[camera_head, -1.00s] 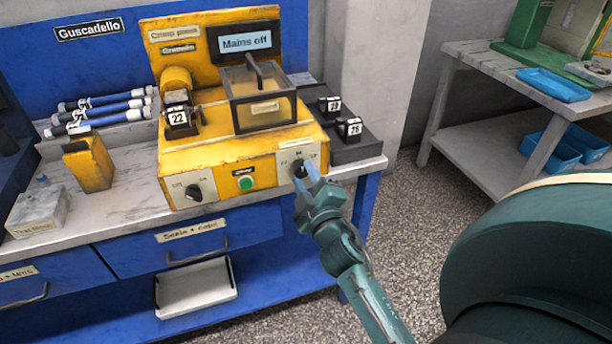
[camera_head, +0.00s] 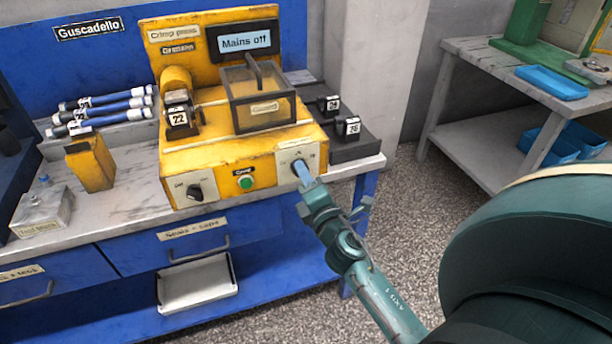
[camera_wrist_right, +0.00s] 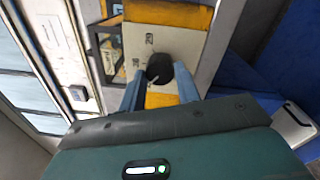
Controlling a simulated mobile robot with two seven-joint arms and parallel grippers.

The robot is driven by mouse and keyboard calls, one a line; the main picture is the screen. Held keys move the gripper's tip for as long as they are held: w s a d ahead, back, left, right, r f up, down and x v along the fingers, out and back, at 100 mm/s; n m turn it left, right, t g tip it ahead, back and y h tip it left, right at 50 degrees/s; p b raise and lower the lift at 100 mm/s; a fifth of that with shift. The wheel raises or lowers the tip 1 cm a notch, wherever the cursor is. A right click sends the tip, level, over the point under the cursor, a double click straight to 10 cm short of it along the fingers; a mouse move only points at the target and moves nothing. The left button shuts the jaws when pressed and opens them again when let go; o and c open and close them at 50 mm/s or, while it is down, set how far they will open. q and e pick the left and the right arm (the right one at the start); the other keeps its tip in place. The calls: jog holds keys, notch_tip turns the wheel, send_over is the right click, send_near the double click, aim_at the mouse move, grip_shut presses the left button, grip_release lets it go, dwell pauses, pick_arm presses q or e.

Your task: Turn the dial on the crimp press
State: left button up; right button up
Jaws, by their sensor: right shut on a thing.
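The yellow crimp press (camera_head: 225,150) stands on the workbench, its screen (camera_head: 244,41) reading "Mains off". Its right dial plate (camera_head: 313,155) carries a black dial, which my right gripper (camera_head: 302,171) mostly hides in the head view. The dial (camera_wrist_right: 159,68) shows between the blue fingertips in the right wrist view, with a light pointer line on it. My right gripper (camera_wrist_right: 160,88) is shut on this dial. A second black dial (camera_head: 195,192) sits on the press's left plate. A green button (camera_head: 246,183) lies between the plates. My left gripper is not in view.
A clear guard box (camera_head: 262,98) and a die marked 22 (camera_head: 179,117) are on the press. Dies on a dark block (camera_head: 350,150) stand right of it. Drawers (camera_head: 195,243) are below.

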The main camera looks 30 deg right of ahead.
jog(key=shift+r+n, duration=0.15)
jog(key=shift+n, duration=0.45)
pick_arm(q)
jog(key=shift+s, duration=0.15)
pick_arm(e)
jog(key=shift+n, duration=0.3)
jog(key=o, duration=1)
jog(key=shift+c, duration=0.2)
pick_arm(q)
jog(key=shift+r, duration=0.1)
pick_arm(e)
jog(key=shift+s+f, duration=0.1)
jog(key=shift+f, duration=0.1)
pick_arm(q)
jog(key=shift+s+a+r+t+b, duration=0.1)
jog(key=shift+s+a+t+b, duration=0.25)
jog(key=shift+b, duration=0.95)
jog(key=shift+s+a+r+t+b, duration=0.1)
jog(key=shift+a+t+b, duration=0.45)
jog(key=shift+b, duration=0.7)
pick_arm(e)
jog(key=v, duration=1.3)
